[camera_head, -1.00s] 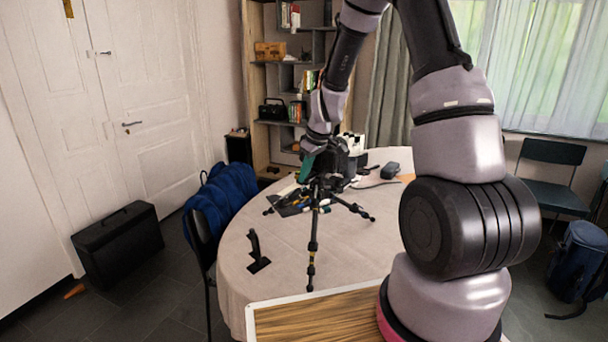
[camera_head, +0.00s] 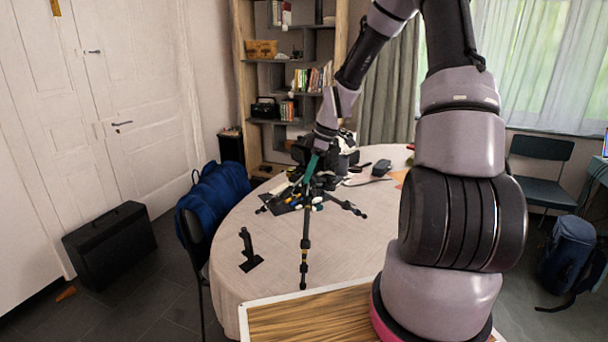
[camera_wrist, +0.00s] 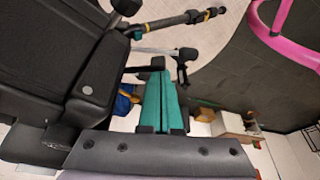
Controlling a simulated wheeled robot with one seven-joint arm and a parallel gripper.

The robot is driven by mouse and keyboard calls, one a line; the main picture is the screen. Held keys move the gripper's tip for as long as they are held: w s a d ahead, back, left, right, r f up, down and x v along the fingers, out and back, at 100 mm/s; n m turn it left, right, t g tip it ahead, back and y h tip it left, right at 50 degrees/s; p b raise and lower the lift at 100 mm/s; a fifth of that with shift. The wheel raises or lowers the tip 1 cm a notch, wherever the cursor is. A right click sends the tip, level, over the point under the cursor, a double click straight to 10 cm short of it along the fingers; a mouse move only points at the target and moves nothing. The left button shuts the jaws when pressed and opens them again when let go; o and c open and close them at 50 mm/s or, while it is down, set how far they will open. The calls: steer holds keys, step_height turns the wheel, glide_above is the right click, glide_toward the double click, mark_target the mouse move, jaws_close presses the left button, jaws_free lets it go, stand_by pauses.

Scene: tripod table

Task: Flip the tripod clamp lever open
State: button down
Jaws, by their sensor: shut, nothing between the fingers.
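The black tripod (camera_head: 305,243) stands with spread legs on the round table, and one leg with yellow bands (camera_wrist: 178,19) crosses the top of the wrist view. A bulky black body (camera_wrist: 85,75) fills the left of the wrist view, close beside my gripper. My gripper (camera_head: 309,172) is at the tripod's head, its teal fingers pointing down. The fingers (camera_wrist: 160,82) are shut with nothing between them. A small dark lever-like part (camera_wrist: 186,55) shows just past the fingertips; I cannot tell whether it is the clamp lever or whether the fingers touch it. The tripod head is partly hidden.
The tablecloth (camera_head: 350,245) is bare right of the tripod. A black joystick-like object (camera_head: 249,250) stands at the left. Small items lie around the tripod legs, and a dark device (camera_head: 381,168) lies behind. A wooden board (camera_head: 310,318) lies at the front.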

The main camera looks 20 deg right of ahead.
steer(key=shift+s+d, duration=0.1)
steer(key=shift+d, duration=0.45)
steer(key=shift+s+d, duration=0.1)
steer(key=shift+s+d, duration=0.25)
steer(key=shift+s, duration=0.4)
